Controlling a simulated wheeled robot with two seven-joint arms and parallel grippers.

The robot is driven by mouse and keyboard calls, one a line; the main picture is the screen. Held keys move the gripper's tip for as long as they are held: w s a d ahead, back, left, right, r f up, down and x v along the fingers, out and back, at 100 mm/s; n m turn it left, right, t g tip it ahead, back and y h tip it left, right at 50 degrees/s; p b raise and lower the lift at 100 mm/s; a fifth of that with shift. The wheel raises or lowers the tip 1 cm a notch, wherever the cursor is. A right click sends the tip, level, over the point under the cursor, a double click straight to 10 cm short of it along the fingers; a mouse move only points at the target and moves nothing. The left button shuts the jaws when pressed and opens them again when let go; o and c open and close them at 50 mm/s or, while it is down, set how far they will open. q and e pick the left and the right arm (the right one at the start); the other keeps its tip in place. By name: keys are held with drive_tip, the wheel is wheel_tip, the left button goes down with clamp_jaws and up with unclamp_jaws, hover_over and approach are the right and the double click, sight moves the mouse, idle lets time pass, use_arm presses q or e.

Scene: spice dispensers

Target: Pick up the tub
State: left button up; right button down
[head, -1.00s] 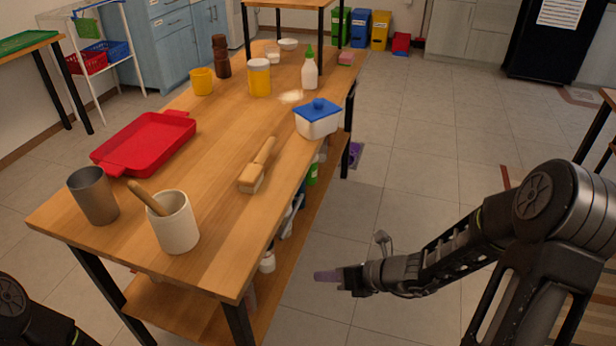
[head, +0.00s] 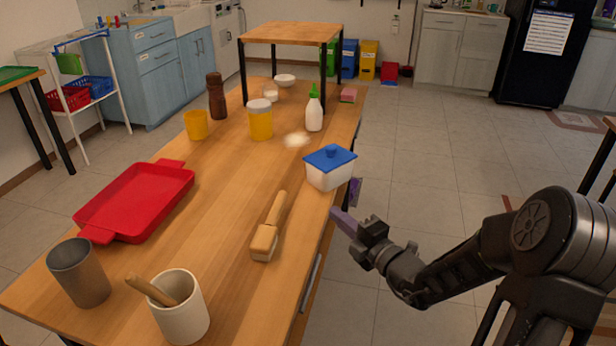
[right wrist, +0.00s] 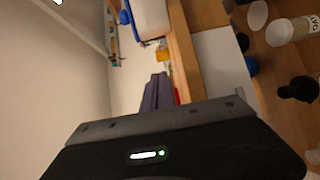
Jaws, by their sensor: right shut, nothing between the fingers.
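The tub (head: 328,172), a white box with a blue lid (head: 330,155) and a round blue knob, stands upright near the right edge of the wooden table. My right gripper (head: 343,222) is shut and empty, just off the table's right edge, nearer to me than the tub and apart from it. In the right wrist view the tub's white side (right wrist: 150,18) shows at the top, beyond the purple fingers (right wrist: 157,92). My left gripper is not in view.
A wooden brush (head: 268,232) lies left of the gripper on the table (head: 215,215). A white bottle with a green cap (head: 314,112) and a pale powder pile (head: 296,140) are behind the tub. A red tray (head: 135,203) is at left.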

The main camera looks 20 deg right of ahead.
drive_tip(key=x, duration=1)
drive_tip(key=shift+a+b, duration=0.15)
drive_tip(key=shift+b, duration=0.25)
drive_tip(key=w+d, duration=0.1)
drive_tip(key=d, duration=0.2)
drive_tip(key=shift+w, duration=0.35)
drive_tip(key=shift+w+d, duration=0.2)
drive_tip(key=shift+d, duration=0.1)
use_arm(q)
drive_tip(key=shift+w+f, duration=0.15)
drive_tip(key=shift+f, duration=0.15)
